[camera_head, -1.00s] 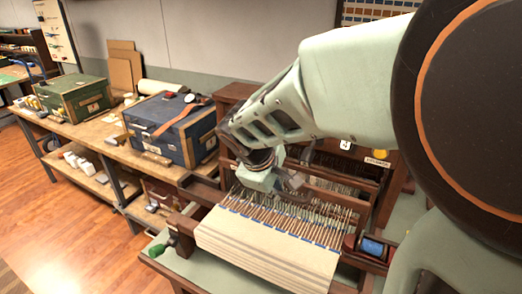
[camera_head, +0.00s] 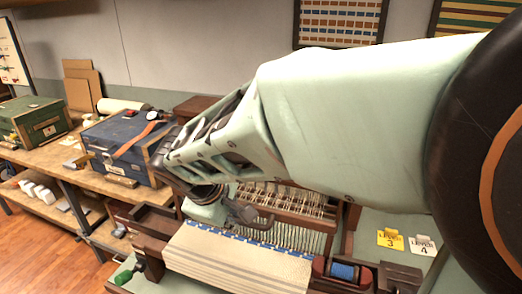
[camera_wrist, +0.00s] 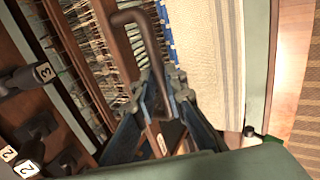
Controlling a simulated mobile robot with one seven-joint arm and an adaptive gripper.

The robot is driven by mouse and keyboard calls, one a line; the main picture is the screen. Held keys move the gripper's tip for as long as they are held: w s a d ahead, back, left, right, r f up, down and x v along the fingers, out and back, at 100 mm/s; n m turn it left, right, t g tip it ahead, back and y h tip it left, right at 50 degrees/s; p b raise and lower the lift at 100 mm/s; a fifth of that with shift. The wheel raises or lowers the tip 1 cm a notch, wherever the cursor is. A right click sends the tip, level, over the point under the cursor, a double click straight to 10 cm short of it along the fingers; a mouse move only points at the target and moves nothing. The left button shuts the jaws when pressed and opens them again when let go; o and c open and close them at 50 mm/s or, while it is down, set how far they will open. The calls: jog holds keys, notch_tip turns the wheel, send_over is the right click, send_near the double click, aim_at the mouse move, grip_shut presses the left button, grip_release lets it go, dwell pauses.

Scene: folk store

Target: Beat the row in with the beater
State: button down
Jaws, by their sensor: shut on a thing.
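The loom's cream cloth (camera_head: 235,262) lies at the front, with a blue-and-white row (camera_head: 262,243) along its far edge. Beyond it are the warp threads and the wooden frames with heddles (camera_head: 290,198). My gripper (camera_head: 230,214) is low over the loom, at the left of the row. In the wrist view my gripper (camera_wrist: 160,115) is shut on the beater's dark curved handle (camera_wrist: 146,40), and its fingers hide part of it. The cloth (camera_wrist: 205,60) and the blue row (camera_wrist: 167,35) lie just right of the handle. The beater's full bar is partly hidden by my arm.
A blue spool (camera_head: 343,271) sits in a wooden holder at the loom's right. Yellow and white lever tags (camera_head: 390,239) lie further right. A green knob (camera_head: 124,276) is at the front left. A blue chest (camera_head: 125,146) and a green chest (camera_head: 33,122) stand on the left bench.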

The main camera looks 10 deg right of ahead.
jog(key=shift+w+d, duration=0.2)
jog(key=shift+d, duration=0.05)
jog(key=w+d+p, duration=0.1)
jog(key=w+d, duration=0.3)
jog(key=w, duration=0.3)
jog(key=shift+w+d+p, duration=0.35)
jog(key=shift+d, duration=0.05)
jog(key=c, duration=1.6)
grip_release()
jog(key=shift+p+v, duration=2.15)
jog(key=shift+v, duration=1.9)
